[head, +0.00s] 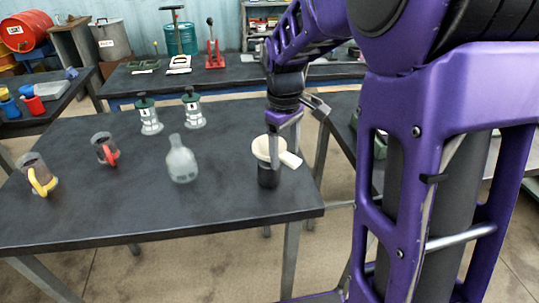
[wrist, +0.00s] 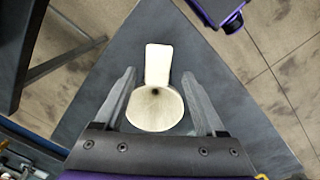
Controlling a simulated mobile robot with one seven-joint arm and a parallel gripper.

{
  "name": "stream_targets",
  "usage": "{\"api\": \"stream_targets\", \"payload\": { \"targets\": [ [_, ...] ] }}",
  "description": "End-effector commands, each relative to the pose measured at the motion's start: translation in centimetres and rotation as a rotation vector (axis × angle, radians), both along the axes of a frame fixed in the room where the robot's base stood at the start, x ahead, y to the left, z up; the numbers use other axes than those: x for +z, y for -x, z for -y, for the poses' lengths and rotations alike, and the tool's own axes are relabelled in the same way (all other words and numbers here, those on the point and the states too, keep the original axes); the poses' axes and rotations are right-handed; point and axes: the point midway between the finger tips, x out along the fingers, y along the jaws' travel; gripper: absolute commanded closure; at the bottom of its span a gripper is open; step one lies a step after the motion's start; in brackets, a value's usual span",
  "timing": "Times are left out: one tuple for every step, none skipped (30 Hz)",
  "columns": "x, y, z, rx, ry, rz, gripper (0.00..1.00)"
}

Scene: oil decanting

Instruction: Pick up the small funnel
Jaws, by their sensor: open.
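The small funnel (head: 260,151) is cream-coloured with a flat tab handle. It sits in the top of a black cylindrical holder (head: 268,179) near the right edge of the dark table. In the wrist view, the funnel (wrist: 155,112) shows its round mouth and dark central hole, with the tab pointing up the picture. My gripper (wrist: 159,74) is open, with one finger on each side of the funnel and visible gaps between. In the head view, my gripper (head: 282,138) is pointing down right at the funnel and partly covers it. The funnel's spout is hidden.
A translucent bottle (head: 181,163) stands left of the funnel. Two green-topped lantern-like cans (head: 149,116) (head: 194,109) stand behind it. A red-handled mug (head: 105,149) and a yellow-handled mug (head: 37,174) are further left. The table's front middle is clear.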

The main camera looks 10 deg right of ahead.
Motion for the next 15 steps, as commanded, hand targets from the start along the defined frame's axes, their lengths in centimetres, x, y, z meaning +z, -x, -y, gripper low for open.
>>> {"api": "stream_targets", "payload": {
  "targets": [
    [-0.3, 0.0, 0.0, 0.000, 0.000, 0.000, 0.28],
    [-0.5, 0.0, 0.1, 0.000, 0.000, 0.000, 0.28],
    [-0.9, 0.0, 0.1, 0.000, 0.000, -0.001, 0.28],
    [-1.4, 0.0, 0.2, -0.001, 0.000, -0.002, 0.28],
    [-1.9, -0.1, 0.3, -0.001, 0.000, -0.003, 0.28],
    [-2.6, -0.1, 0.4, -0.001, 0.000, -0.004, 0.28],
    [-3.0, -0.1, 0.5, -0.002, 0.000, -0.004, 0.28],
    [-3.5, -0.1, 0.6, -0.002, 0.000, -0.004, 0.28],
    [-4.0, -0.2, 0.5, -0.001, 0.000, -0.003, 0.28],
    [-4.4, -0.2, 0.6, -0.001, 0.000, -0.003, 0.28],
    [-4.7, -0.2, 0.6, -0.001, 0.000, -0.001, 0.28],
    [-5.0, -0.2, 0.6, 0.000, -0.001, -0.001, 0.28],
    [-5.1, -0.2, 0.6, 0.000, -0.001, -0.001, 0.28],
    [-5.2, -0.2, 0.6, 0.000, -0.001, -0.001, 0.28],
    [-5.3, -0.2, 0.6, 0.000, 0.000, 0.000, 0.28]
  ]
}}
